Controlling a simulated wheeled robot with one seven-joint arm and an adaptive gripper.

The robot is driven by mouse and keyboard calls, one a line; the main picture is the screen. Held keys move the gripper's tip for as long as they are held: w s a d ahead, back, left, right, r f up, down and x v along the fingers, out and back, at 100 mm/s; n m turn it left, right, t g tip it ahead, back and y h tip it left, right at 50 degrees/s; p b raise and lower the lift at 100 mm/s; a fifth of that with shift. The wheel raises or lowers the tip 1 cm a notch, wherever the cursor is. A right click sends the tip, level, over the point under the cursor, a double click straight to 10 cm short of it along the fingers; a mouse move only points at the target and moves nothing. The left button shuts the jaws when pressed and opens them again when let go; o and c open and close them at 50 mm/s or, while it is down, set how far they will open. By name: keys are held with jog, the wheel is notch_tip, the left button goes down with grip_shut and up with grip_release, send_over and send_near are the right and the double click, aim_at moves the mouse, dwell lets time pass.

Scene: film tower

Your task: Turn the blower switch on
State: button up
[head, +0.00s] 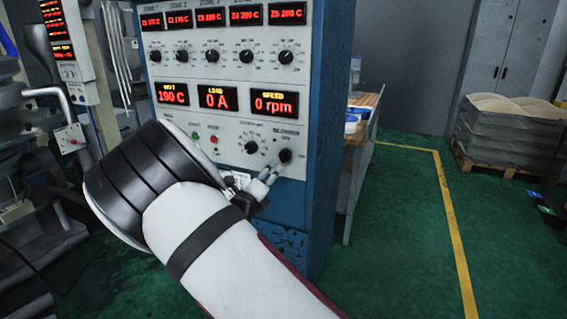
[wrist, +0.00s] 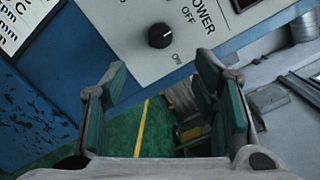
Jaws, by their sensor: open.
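The blower switch is a black rotary knob (head: 284,156) at the lower right of the white control panel (head: 225,115). In the wrist view the knob (wrist: 160,36) sits at top centre, with OFF and ON labels beside it. Its white mark points toward the OFF side. The label above OFF reads partly as "OWER". My gripper (head: 264,183) is just below the knob in the head view. In the wrist view my gripper (wrist: 165,85) is open and empty, its two fingers apart. The knob lies beyond the fingertips, not between them.
The blue cabinet (head: 325,120) carries several other knobs and red displays. A green button (head: 195,136) and a red button (head: 214,139) are left of the switch. A bench (head: 362,125) stands behind the cabinet. Green floor (head: 400,250) is clear at right.

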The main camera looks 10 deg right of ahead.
aim_at(283, 158)
jog(key=b+x, duration=0.1)
jog(key=x, duration=1.2)
jog(key=shift+w+d+b, duration=0.15)
jog(key=shift+w+b, duration=0.1)
jog(key=shift+b, duration=0.15)
jog(key=shift+c, duration=0.6)
jog(key=c, duration=1.1)
